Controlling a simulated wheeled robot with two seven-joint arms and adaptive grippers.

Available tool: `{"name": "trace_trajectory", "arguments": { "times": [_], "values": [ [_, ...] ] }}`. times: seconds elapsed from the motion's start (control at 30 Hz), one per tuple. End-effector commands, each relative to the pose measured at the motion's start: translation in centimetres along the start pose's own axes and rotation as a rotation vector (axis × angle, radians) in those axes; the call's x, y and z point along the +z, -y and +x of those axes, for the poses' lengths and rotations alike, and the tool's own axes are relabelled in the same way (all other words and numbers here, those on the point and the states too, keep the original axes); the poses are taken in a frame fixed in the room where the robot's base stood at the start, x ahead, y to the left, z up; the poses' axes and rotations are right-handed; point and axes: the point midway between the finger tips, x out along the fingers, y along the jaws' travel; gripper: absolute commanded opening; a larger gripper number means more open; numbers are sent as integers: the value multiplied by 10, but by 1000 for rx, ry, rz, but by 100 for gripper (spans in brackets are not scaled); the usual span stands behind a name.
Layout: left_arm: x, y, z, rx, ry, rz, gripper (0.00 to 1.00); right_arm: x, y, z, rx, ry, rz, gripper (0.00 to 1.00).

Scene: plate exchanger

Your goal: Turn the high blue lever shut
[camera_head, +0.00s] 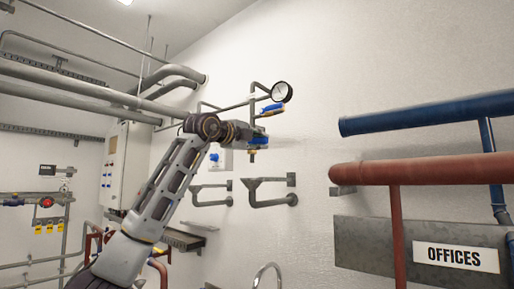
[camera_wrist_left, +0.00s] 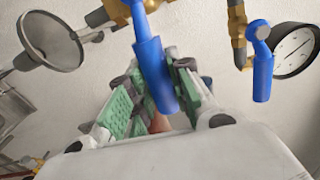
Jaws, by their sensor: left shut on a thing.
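My left gripper (camera_head: 246,133) is raised at the pipework on the far wall. A blue lever (camera_head: 259,141) shows at its fingertips. In the left wrist view this blue lever (camera_wrist_left: 150,55) lies between the green finger pads of the left gripper (camera_wrist_left: 160,98), which is shut on it. A second blue lever (camera_head: 271,109) is higher, just below the round gauge (camera_head: 282,92). In the left wrist view the second lever (camera_wrist_left: 262,70) hangs free beside the gauge (camera_wrist_left: 295,48). The exact pad contact is partly hidden. My right gripper is not in view.
A blue pipe (camera_head: 430,113) and a red pipe (camera_head: 430,172) run along the wall at right, above an OFFICES sign (camera_head: 456,257). Grey brackets (camera_head: 270,190) stick out below the gripper. Grey pipes (camera_head: 80,88) run at upper left. The wall right of the gauge is bare.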

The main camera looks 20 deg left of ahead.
Motion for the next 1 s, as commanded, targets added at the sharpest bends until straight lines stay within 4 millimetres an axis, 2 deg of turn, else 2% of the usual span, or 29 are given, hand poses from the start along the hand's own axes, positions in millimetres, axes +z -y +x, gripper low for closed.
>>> {"name": "trace_trajectory", "arguments": {
  "times": [0.33,0.73,0.77,0.9,1.0],
  "values": [
    [1,9,0,0,1,-110,0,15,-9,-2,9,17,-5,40],
    [2,10,0,-1,1,-118,0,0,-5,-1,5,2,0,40],
    [2,10,0,-2,1,-117,25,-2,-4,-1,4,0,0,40],
    [2,10,0,-1,1,-115,43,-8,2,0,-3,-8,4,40],
    [1,9,0,-1,1,-114,44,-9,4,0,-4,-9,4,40]
  ]
}}
